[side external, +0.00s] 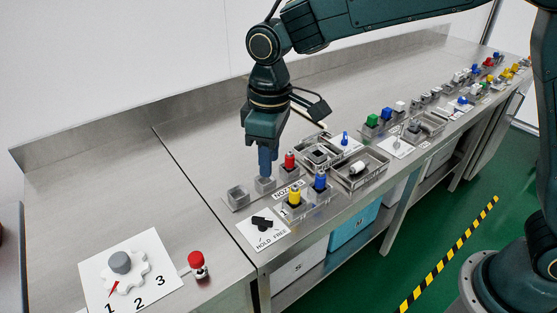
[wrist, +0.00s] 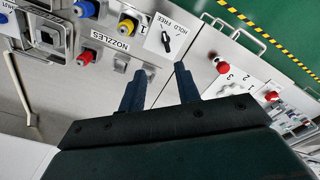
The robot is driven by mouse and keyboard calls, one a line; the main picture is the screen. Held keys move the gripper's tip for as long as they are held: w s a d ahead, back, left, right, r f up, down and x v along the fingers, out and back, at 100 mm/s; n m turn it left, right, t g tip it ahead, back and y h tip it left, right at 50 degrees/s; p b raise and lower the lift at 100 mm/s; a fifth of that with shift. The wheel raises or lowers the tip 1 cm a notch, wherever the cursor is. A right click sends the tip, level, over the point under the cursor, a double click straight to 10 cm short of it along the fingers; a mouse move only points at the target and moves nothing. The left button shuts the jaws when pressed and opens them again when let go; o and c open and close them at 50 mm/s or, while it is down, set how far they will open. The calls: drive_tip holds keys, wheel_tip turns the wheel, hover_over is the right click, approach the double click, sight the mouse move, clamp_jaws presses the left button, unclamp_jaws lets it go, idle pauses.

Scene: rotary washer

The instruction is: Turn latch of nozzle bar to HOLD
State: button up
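The latch (side external: 266,220) is a black knob on a white plate (side external: 250,235) marked HOLD and FREE, at the near end of the nozzle bar. It also shows in the wrist view (wrist: 167,41), upper middle. I cannot tell for sure which word it points to. The nozzle bar (side external: 227,203) carries grey sockets and a red nozzle (side external: 290,161). My gripper (side external: 266,172) points down above the grey sockets, behind the latch plate and apart from it. In the wrist view its two blue fingers (wrist: 161,70) are apart with nothing held between them.
Yellow (side external: 294,195) and blue (side external: 320,181) nozzles stand right of the latch. Trays with coloured parts line the bench to the right. The bench behind is clear.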

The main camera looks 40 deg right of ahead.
sight(262, 219)
drive_tip(key=shift+w+a+f+n, duration=0.15)
drive_tip(key=shift+a+f, duration=0.3)
drive_tip(key=shift+a, duration=0.05)
drive_tip(key=shift+w+a+f+n, duration=0.15)
drive_tip(key=shift+a+f, duration=0.3)
drive_tip(key=shift+f, duration=0.1)
drive_tip(key=shift+f, duration=6.8)
clamp_jaws()
